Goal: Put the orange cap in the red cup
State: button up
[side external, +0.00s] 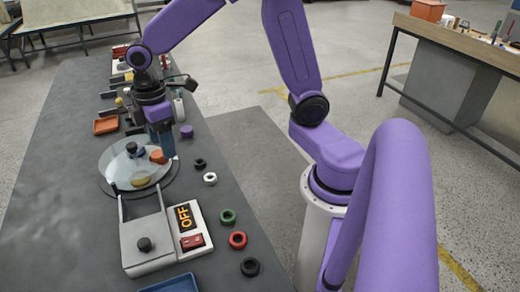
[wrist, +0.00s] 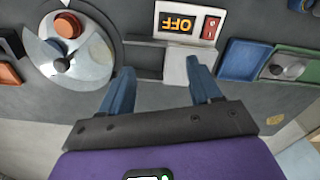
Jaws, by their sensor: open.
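The orange cap (side external: 157,156) lies on a pale round disc (side external: 117,168) left of centre. It also shows in the wrist view (wrist: 67,25), near the top left. No clear red cup is seen; a small red ring (side external: 238,239) lies on the bench at the front right, and I cannot tell if it is the cup.
A dark cap (side external: 132,148) and a yellow piece (side external: 140,181) share the disc. A grey box with an OFF display (side external: 184,217) stands in front. Black, white and green (side external: 228,215) rings and a purple cap (side external: 187,131) line the right edge. An orange tray (side external: 105,125) sits behind.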

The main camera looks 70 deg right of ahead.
jog(key=s+d, duration=0.3)
jog(key=s, duration=1.9)
jog(key=shift+s+d+r, duration=0.2)
jog(key=shift+s+r, duration=0.1)
jog(key=shift+s, duration=0.1)
jog(key=shift+w, duration=0.1)
